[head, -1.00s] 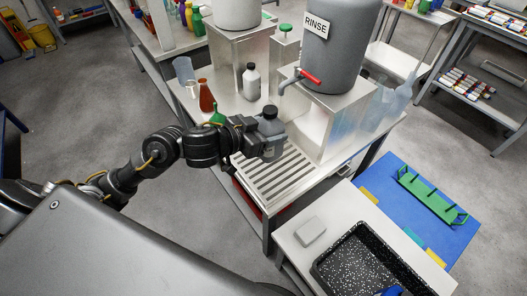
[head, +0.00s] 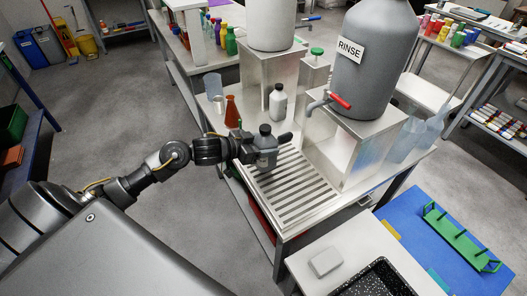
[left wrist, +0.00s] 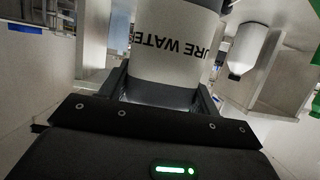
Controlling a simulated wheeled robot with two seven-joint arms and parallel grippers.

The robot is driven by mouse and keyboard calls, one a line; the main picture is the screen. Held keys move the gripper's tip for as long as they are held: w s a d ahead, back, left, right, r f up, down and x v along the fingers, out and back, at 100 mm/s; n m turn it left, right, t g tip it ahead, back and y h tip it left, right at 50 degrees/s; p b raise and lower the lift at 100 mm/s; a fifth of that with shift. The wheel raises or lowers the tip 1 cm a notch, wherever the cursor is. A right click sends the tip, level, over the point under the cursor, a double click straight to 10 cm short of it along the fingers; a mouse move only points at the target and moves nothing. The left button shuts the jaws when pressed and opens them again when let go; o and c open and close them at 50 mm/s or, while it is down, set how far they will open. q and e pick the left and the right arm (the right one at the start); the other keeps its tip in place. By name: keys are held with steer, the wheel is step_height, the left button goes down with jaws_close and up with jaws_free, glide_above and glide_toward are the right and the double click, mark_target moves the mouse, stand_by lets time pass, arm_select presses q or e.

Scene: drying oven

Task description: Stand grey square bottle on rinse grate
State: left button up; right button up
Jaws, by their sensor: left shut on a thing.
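The grey square bottle (head: 265,152) has a black cap and is upright in my left gripper (head: 262,153). It is at the far end of the slatted rinse grate (head: 291,190). I cannot tell whether its base touches the slats. In the left wrist view, the bottle's white label (left wrist: 175,45) reads "URE WATE", upside down, between the two fingers of my left gripper (left wrist: 163,98). The rest of the grate is bare. My right gripper is not in view.
A large grey RINSE tank (head: 372,75) with a red-handled tap (head: 335,100) stands on a metal block right of the grate. A white black-capped bottle (head: 278,103), an orange flask (head: 231,111) and a clear beaker (head: 213,86) stand behind. A black speckled tray (head: 378,280) is at front right.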

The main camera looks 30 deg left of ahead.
arm_select(q)
steer(key=f, duration=0.3)
steer(key=shift+w+a+f, duration=0.15)
steer(key=shift+a+f, duration=0.05)
steer(key=shift+a, duration=0.05)
steer(key=shift+f, duration=0.1)
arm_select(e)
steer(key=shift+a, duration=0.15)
arm_select(q)
steer(key=o, duration=1)
steer(key=shift+f, duration=0.15)
steer(key=o, duration=0.3)
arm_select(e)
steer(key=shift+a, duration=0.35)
arm_select(q)
steer(key=shift+o, duration=0.2)
